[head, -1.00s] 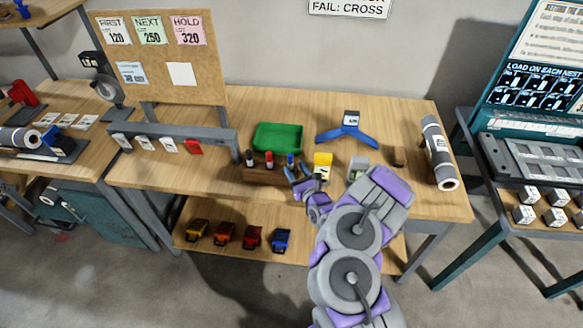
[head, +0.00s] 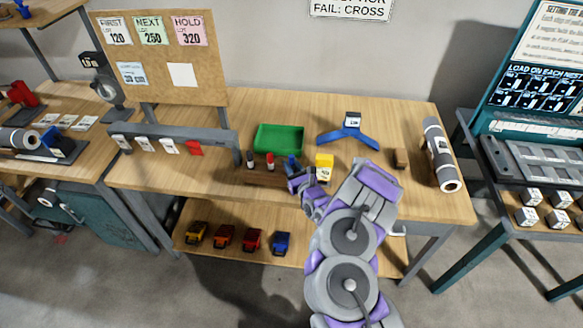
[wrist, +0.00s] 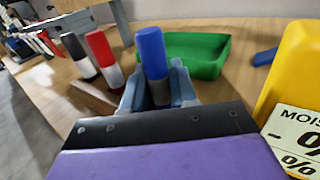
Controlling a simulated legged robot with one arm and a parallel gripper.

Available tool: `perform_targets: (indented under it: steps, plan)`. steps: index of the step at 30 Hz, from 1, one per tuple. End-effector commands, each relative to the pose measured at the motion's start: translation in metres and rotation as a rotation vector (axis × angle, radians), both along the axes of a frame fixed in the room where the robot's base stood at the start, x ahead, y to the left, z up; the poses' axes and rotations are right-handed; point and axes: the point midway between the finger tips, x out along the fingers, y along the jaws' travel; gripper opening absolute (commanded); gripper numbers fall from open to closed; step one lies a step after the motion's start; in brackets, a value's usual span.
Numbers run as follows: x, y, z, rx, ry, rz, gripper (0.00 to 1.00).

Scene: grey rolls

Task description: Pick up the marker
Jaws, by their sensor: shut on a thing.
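Three markers stand in a row in a wooden holder (head: 264,178) at the table's front: black (head: 250,157), red (head: 270,161) and blue (head: 291,163). In the wrist view the black marker (wrist: 78,54) and red marker (wrist: 104,59) stand left of my gripper (wrist: 159,94). The blue marker (wrist: 152,52) is upright between my fingers, which are shut on it below its blue cap. In the head view my gripper (head: 297,180) is at the holder's right end. The lower part of the blue marker is hidden, so I cannot tell whether it still touches the holder.
A green tray (head: 279,139) stands behind the holder. A yellow moisture meter (head: 324,167) is close on the right. A blue stand (head: 347,134), a small brown block (head: 400,159) and a grey roll (head: 439,155) are farther right.

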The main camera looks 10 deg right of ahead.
Motion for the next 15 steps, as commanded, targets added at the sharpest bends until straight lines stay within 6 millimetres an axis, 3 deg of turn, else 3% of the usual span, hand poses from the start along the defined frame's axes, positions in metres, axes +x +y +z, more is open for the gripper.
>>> perform_targets:
  steps: [15]
  plan:
    - [0.0003,0.0000,0.0085,0.001,-0.002,0.000,0.00]
